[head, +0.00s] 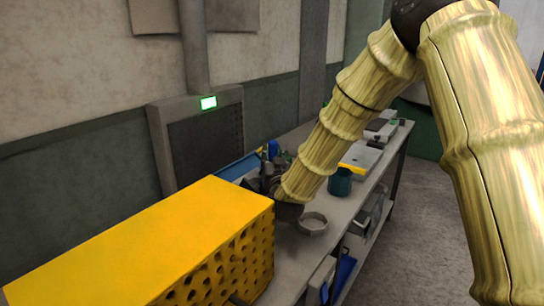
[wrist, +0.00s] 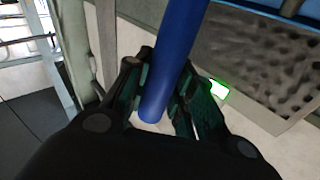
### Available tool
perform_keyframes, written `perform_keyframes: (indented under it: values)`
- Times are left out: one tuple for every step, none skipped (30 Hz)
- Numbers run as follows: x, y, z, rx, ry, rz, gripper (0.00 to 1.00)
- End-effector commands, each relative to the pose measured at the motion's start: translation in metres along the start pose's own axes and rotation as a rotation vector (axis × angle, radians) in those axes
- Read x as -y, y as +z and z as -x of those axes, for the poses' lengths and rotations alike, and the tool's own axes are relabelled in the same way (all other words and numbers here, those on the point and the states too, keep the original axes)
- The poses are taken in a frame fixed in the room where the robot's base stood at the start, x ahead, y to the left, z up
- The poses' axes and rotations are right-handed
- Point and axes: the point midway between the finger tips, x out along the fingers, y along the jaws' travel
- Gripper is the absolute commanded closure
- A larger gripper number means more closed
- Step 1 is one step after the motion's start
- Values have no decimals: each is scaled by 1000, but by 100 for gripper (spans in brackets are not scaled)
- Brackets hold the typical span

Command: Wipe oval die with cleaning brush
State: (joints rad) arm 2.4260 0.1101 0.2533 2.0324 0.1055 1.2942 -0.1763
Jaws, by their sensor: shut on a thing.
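My gripper (wrist: 157,98) is shut on a blue round handle (wrist: 178,50), which looks like the cleaning brush's. The handle runs up between the fingers in the wrist view; no bristles show. In the head view my gripper (head: 266,180) is partly hidden behind my forearm, above the bench and behind the yellow block. A small blue part (head: 273,149) shows beside it. A grey ring-shaped piece (head: 313,223) lies on the bench to the right of my gripper; it may be the oval die, but I cannot tell for sure.
A large yellow block with holes (head: 150,240) fills the near left of the bench (head: 290,262). A teal cup (head: 340,182) and a yellow-topped piece (head: 360,157) stand farther back. A wall panel with a green light (head: 208,103) is behind. Open floor (head: 420,210) lies right.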

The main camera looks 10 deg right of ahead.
Motion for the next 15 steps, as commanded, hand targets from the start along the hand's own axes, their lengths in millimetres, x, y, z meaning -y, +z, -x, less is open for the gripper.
perform_keyframes:
  values:
    - [0, 1, 0, -1, 0, 0, 99]
    - [0, 1, 0, -1, 0, 0, 99]
    - [0, 2, 0, 0, 0, 0, 99]
    - [1, 2, -1, -1, 0, 0, 99]
    - [1, 3, -1, -1, 0, 0, 99]
    - [1, 3, -1, -1, 0, 0, 99]
    - [1, 4, -1, -1, 0, 0, 99]
    - [1, 4, -1, -1, 0, 0, 99]
    - [1, 5, -1, -1, 0, 0, 99]
    - [1, 5, -1, -1, 0, 0, 99]
    - [1, 6, -2, -1, 0, 0, 99]
    - [2, 6, -2, -1, 0, 0, 99]
    - [2, 7, -2, -1, 0, 0, 99]
    - [2, 7, -2, -1, 0, 0, 99]
    - [2, 7, -2, -1, 0, 0, 99]
